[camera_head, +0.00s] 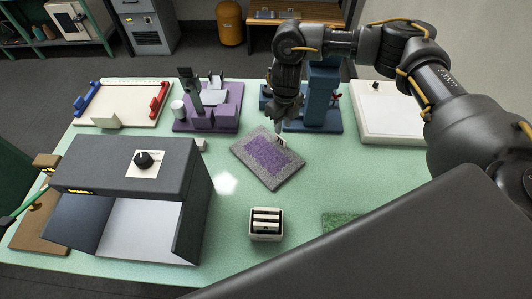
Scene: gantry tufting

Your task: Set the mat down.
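The mat (268,161) is a grey rectangle with a purple speckled middle, in the centre of the table. It lies turned at an angle, with a small pale tab at its upper right edge. I cannot tell whether it rests fully on the table or is slightly raised. My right gripper (281,128) comes down from above, with its fingertips at the tab. The fingers are small and dark, so whether they are closed on the tab is unclear. My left gripper is not in view.
The green table (235,225) has bare room left of and below the mat. A dark open-fronted box (120,165) stands left. A small slotted block (266,224) is below the mat. Purple (212,115) and blue (325,100) fixtures and a white board (388,128) line the back.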

